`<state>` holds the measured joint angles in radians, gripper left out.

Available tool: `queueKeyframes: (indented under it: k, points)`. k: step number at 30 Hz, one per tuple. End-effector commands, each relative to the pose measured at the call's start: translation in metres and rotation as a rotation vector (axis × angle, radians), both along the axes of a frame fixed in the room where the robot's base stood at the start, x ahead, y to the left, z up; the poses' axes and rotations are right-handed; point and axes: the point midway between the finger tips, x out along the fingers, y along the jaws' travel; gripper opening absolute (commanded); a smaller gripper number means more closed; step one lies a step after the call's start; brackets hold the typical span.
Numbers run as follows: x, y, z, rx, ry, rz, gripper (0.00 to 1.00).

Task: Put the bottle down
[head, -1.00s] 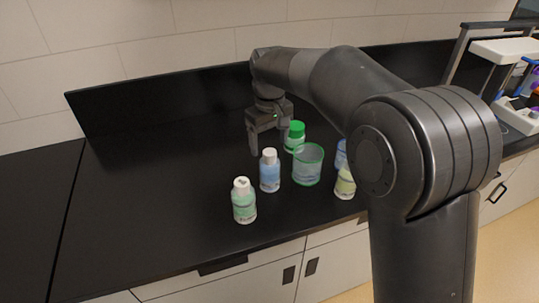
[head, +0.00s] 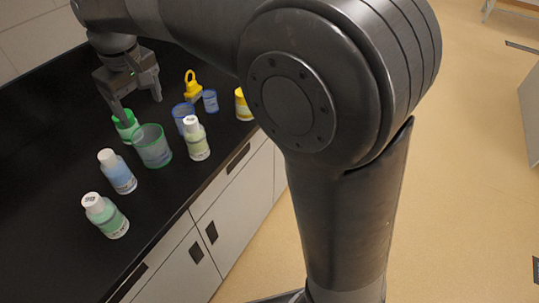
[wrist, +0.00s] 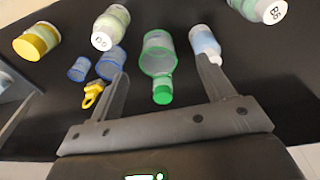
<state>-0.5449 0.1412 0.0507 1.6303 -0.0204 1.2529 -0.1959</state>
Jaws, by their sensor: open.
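My gripper (head: 138,104) is open. In the wrist view, its two fingers (wrist: 163,72) are spread apart with a green-capped bottle (wrist: 162,88) between them in the picture, touching neither finger visibly. In the head view, the green-capped bottle (head: 126,126) stands on the black counter (head: 50,150), with one finger overlapping its top. A green-rimmed beaker (head: 152,147) is right beside it. White-capped bottles with blue (head: 118,172), green (head: 106,216) and pale yellow (head: 196,139) contents stand nearer the counter edge.
Two blue beakers (head: 183,116) (head: 210,101), a yellow ring-topped item (head: 192,87) and a yellow-banded container (head: 243,104) stand further right. The counter's front edge drops to white drawers (head: 230,213). The counter is bare at left.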

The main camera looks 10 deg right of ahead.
Motion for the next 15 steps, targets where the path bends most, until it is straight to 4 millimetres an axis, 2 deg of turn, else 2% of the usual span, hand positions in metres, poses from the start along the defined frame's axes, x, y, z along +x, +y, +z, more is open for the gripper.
queueKeyframes:
  k: [1,6,11,15]
  points:
    - [-0.007,-0.028,0.008,0.013,-0.021,-0.051,0.74]
    - [-0.033,-0.103,0.018,0.052,-0.084,-0.207,0.74]
    - [-0.068,-0.165,0.018,0.086,-0.147,-0.352,0.74]
    - [-0.104,-0.211,0.009,0.115,-0.203,-0.479,0.74]
